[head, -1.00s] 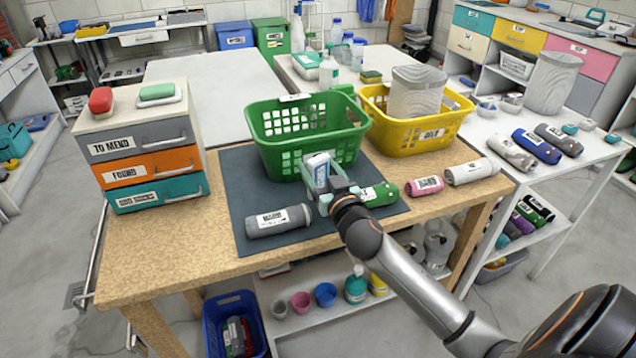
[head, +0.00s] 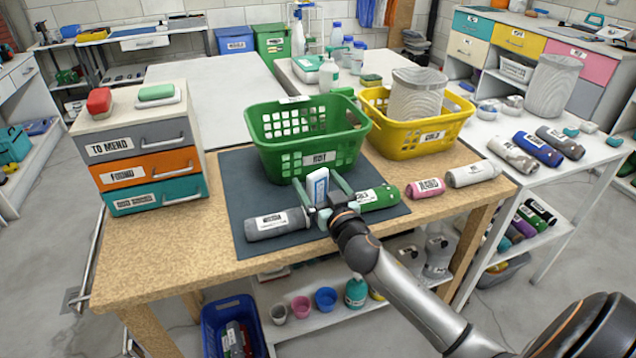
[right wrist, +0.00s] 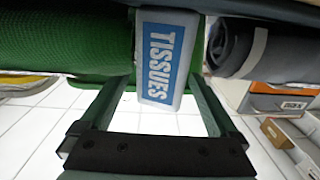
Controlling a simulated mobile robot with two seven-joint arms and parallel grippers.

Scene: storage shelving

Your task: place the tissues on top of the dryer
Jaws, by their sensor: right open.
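A white pack of tissues (head: 318,186) with a blue label stands upright at the dark mat in front of the green basket. It lies between a grey roll (head: 278,224) and a green roll (head: 378,197). My right gripper (head: 317,182) is open, with its fingers spread on either side of the pack. In the right wrist view the pack (right wrist: 160,60) reads TISSUES, with a gap to each finger. Its contact with the mat is hidden. I cannot make out a dryer in these views. My left gripper is not in view.
The green basket (head: 314,157) stands close behind the pack, and a yellow basket (head: 415,134) is to its right. A drawer unit (head: 140,137) stands at the left. A pink roll (head: 425,188) and a pale roll (head: 472,174) lie at the right. The table's front left (head: 170,250) is clear.

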